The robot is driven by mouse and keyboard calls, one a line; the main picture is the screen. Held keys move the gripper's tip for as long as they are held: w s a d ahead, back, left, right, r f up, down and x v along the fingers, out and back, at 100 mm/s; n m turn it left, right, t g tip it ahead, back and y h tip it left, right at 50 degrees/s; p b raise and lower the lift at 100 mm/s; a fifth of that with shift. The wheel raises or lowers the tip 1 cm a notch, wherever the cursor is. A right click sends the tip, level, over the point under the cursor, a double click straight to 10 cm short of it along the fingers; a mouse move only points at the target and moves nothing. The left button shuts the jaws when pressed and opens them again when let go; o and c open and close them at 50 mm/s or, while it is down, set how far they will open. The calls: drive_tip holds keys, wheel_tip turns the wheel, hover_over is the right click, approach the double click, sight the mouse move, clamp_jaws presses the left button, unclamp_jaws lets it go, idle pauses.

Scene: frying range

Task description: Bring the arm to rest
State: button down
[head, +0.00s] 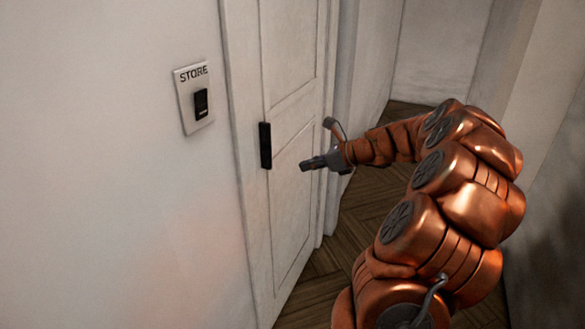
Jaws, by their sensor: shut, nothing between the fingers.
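My copper-coloured arm reaches in from the lower right of the head view and bends back toward the door. My gripper (306,164) is shut and empty. In the picture it is just right of the black door handle (265,145), in front of the white panelled door (290,120). A gap shows between the fingertips and the handle. The gripper points left, and part of it is seen edge-on.
A white wall plate marked STORE (185,114) with a black switch (201,104) is on the wall left of the door. The wooden floor (345,245) is clear where it shows. A pale wall (550,110) stands close on the right of my arm.

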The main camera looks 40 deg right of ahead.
drive_tip(key=shift+v, duration=2.05)
drive_tip(key=shift+d+f, duration=0.1)
drive_tip(key=s+a+r+n+g+y+p, duration=0.1)
drive_tip(key=s+a+n+g+p, duration=0.2)
drive_tip(key=a+n, duration=0.75)
drive_tip(key=s+a+r+n+g+y, duration=0.15)
drive_tip(key=a+n+g, duration=0.25)
drive_tip(key=a, duration=1.3)
drive_tip(key=s+a+f+n+g+h+p, duration=0.1)
drive_tip(key=s+a+n+g+h, duration=0.1)
drive_tip(key=s+a+n, duration=0.3)
drive_tip(key=s+a+n+g+h+p, duration=0.1)
drive_tip(key=s+n, duration=0.2)
drive_tip(key=s, duration=0.4)
drive_tip(key=s+a+f+n+g+h+p, duration=0.1)
drive_tip(key=s+a+n+g+h+p, duration=0.15)
drive_tip(key=s, duration=0.35)
drive_tip(key=s+d+n+h, duration=0.2)
drive_tip(key=s+n, duration=0.4)
drive_tip(key=s, duration=0.1)
drive_tip(key=shift+d+f, duration=0.15)
drive_tip(key=shift+f, duration=0.15)
